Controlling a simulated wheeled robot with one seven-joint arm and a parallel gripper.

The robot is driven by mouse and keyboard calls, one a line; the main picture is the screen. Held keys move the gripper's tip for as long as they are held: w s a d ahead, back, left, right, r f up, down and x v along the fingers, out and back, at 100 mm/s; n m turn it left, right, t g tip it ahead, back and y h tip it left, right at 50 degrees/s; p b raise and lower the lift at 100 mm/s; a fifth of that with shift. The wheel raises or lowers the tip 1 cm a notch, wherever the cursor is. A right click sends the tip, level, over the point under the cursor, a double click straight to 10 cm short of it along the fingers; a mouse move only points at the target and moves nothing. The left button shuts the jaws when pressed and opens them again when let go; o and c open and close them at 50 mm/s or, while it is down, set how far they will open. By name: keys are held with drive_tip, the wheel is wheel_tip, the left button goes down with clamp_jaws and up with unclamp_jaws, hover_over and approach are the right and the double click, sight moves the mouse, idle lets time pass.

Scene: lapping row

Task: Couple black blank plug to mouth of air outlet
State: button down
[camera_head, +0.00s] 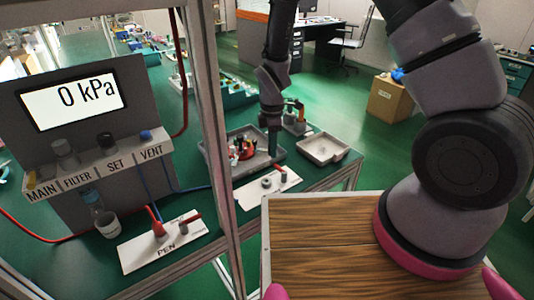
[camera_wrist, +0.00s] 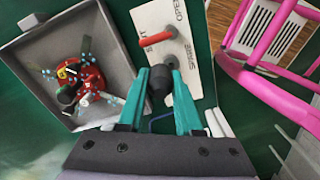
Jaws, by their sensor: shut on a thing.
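My gripper (camera_wrist: 156,98) has teal fingers and is shut on the black blank plug (camera_wrist: 158,82), which sits between the fingertips. In the wrist view the plug's far end is close to a small dark round fitting (camera_wrist: 172,62) on the white SPARE plate (camera_wrist: 197,72), apparently the air outlet; I cannot tell whether they touch. A red lever (camera_wrist: 156,37) stands on that plate by the SHUT label. In the head view my gripper (camera_head: 272,142) is above and behind the plate (camera_head: 252,195); the plug cannot be made out there.
A grey tray (camera_wrist: 32,50) with a red cluster of parts lies left of the plate in the wrist view. In the head view an empty pale tray (camera_head: 323,148) is to the right. A metal post (camera_head: 215,120) and a gauge panel (camera_head: 50,75) reading 0 kPa stand at left.

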drive_tip(key=shift+s+a+f+n, duration=0.2)
drive_tip(key=shift+s+a+n, duration=0.35)
drive_tip(key=shift+s, duration=0.2)
drive_tip(key=shift+s+a+f+n, duration=0.15)
drive_tip(key=shift+s+a+n, duration=0.25)
drive_tip(key=shift+s+n, duration=0.25)
drive_tip(key=shift+s+f, duration=0.1)
drive_tip(key=shift+f, duration=2.8)
drive_tip(key=shift+f, duration=1.35)
drive_tip(key=c, duration=0.5)
unclamp_jaws()
drive_tip(key=shift+r, duration=0.1)
wheel_tip(320, 180, up, 11)
